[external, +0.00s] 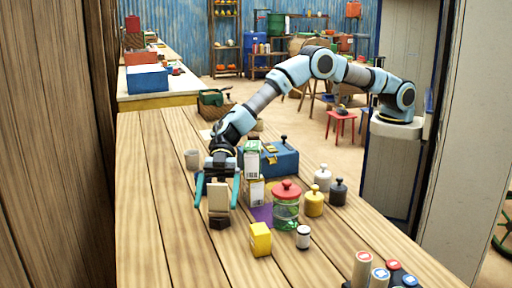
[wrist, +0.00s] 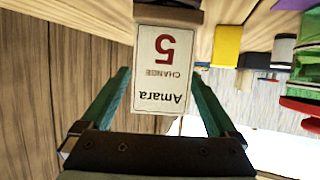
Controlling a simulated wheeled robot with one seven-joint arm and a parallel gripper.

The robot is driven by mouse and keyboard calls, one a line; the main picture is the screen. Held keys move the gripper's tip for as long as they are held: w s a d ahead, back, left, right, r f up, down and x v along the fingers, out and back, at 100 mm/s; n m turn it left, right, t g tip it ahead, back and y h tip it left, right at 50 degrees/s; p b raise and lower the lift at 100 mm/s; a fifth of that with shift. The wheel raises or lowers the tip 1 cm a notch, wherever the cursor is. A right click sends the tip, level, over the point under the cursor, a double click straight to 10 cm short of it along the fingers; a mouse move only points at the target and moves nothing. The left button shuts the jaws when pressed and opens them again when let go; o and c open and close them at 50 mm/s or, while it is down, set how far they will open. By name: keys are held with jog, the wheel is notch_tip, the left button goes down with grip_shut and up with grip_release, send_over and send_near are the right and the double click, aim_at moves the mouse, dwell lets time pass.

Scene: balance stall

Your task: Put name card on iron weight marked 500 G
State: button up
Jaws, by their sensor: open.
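The name card (external: 218,199) is a cream card standing upright on a dark base (external: 219,223) on the table. In the wrist view the name card (wrist: 160,68) reads "Amara", "CHANGE" and a red 5, upside down. My gripper (external: 217,204) is open, with one teal finger on each side of the card. The wrist view shows my gripper (wrist: 160,76) with gaps beside the card. Three knobbed weights stand to the right: yellow (external: 314,203), white (external: 323,178) and dark grey (external: 338,192). Their markings are too small to read, so I cannot tell which says 500 G.
Cartons (external: 253,163) and a blue box (external: 280,162) are behind. Coloured-top cylinders are at the front right. The table's front left is clear.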

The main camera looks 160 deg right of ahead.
jog(key=shift+r, duration=0.2)
jog(key=b+v, duration=0.2)
jog(key=v, duration=1)
jog(key=shift+d, duration=0.1)
jog(key=w+a+r+m+h, duration=0.2)
jog(key=a+r+m+h, duration=0.1)
jog(key=a+r+h, duration=0.3)
jog(key=s+a+f+m+g+p, duration=0.1)
jog(key=s+a+f+g, duration=0.1)
jog(key=s+a, duration=0.8)
jog(key=s+a+f+m+g, duration=0.1)
jog(key=s+a+f+g, duration=0.1)
jog(key=s+a+g, duration=0.3)
jog(key=s+a+f+g+p, duration=0.1)
jog(key=s+a+g, duration=0.3)
jog(key=s+a, duration=1)
jog(key=s+f, duration=0.1)
jog(key=s, duration=0.5)
jog(key=shift+a+f+m+y+p, duration=0.35)
jog(key=shift+m+y, duration=0.05)
